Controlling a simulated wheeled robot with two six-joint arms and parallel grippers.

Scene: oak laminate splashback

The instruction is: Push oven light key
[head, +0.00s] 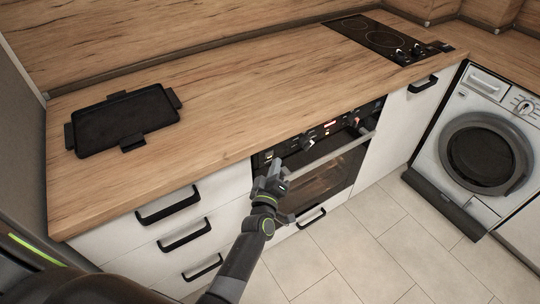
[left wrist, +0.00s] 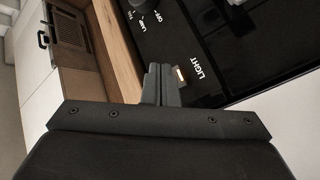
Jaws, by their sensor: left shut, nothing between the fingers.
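The built-in oven (head: 322,172) has a black control panel with knobs and a lit red display. In the left wrist view the light key (left wrist: 181,76) is a small pale rectangle beside the printed word LIGHT on the black panel (left wrist: 225,50). My left gripper (head: 271,172) is at the left end of the oven front. Its closed fingertips also show in the left wrist view (left wrist: 161,72), empty and right beside the key. I cannot tell whether they touch it. My right gripper is not in view.
The oven handle (head: 345,151) runs across the oven front, near my gripper's right. A knob (head: 307,144) sticks out of the panel. A black tray (head: 122,122) lies on the wooden worktop (head: 240,90). Drawers with black handles (head: 168,207) are left of the oven.

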